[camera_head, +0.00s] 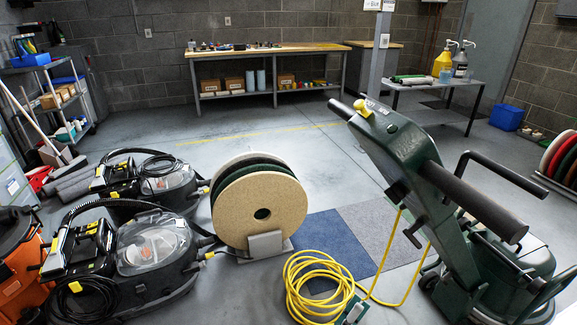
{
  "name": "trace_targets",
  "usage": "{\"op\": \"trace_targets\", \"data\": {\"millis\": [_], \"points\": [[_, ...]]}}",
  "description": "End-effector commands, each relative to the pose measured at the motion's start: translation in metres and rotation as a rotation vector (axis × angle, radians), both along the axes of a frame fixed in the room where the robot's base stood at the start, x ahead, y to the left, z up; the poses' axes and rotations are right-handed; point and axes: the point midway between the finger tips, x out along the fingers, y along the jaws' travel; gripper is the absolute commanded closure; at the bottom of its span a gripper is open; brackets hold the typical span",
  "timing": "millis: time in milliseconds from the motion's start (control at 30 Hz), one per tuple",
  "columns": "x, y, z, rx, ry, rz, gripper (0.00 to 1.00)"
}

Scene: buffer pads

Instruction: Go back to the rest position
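My gripper and arm do not show in the head view. The buffer pads stand upright in a row on the floor near the middle. The front pad (262,207) is tan with a dark round hole in its centre, and dark green and lighter pads show behind it. A grey metal holder (265,244) is at their base. More pads (562,158) in red, green and dark colours stand in a rack at the right edge. Whether my gripper holds anything is hidden from this view.
A green floor machine (480,240) with a long handle stands at the right, its yellow cord (318,285) coiled on the floor. Two black vacuums (150,255) stand at the left. A workbench (270,50) lines the back wall. The floor before the bench is clear.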

Motion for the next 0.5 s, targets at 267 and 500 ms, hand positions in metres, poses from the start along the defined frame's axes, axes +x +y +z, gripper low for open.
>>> {"op": "trace_targets", "data": {"millis": [267, 500], "points": [[-0.002, -0.002, 0.012, 0.053, 0.011, -0.108, 0.63], [-0.007, -0.005, 0.028, 0.126, 0.038, -0.251, 0.63]]}}
